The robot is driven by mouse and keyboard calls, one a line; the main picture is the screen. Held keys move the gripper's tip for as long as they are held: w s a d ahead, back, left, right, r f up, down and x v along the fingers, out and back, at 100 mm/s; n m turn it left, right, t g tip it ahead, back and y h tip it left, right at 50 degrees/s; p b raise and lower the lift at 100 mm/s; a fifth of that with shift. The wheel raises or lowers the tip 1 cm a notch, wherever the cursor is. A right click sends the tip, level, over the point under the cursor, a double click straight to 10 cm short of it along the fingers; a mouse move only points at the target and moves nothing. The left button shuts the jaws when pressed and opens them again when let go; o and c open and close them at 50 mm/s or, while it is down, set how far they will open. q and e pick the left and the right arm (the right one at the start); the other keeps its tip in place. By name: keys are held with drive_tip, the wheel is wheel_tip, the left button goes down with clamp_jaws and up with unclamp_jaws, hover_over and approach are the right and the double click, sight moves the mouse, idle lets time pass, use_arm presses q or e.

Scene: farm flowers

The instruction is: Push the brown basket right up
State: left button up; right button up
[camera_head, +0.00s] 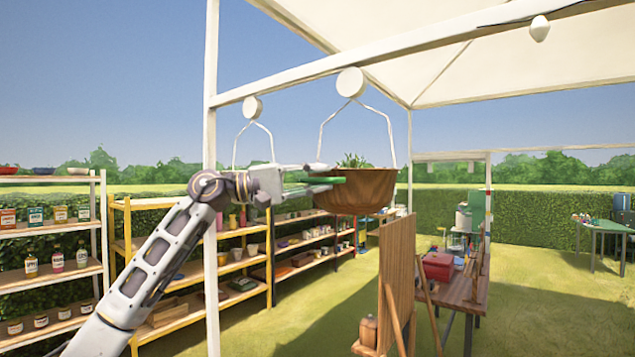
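The brown basket (368,192) is a round bowl with a small green plant (353,161) showing above its rim. It hangs from thin white rods under a round white fitting (351,82) on the canopy beam, and looks about level. My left gripper (328,181) is raised at the basket's left side, with its fingers pointing right. The fingertips overlap the basket's left edge in the picture; I cannot tell whether they touch it. Green shows along the fingers, and their gap is not clear. My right gripper is out of view.
A second white hanger (253,108) is left of the basket, its lower end behind my arm. A white post (211,110) stands near my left arm. Shelves (190,280) line the left. A wooden table (462,290) with a red box (438,266) stands at the lower right.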

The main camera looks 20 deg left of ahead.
use_arm(q)
drive_tip(key=shift+o, duration=1)
drive_tip(key=shift+s+a+f, duration=0.1)
drive_tip(key=shift+a+f, duration=0.05)
drive_tip(key=shift+a, duration=0.1)
drive_tip(key=v, duration=1.1)
drive_tip(key=shift+a, duration=0.2)
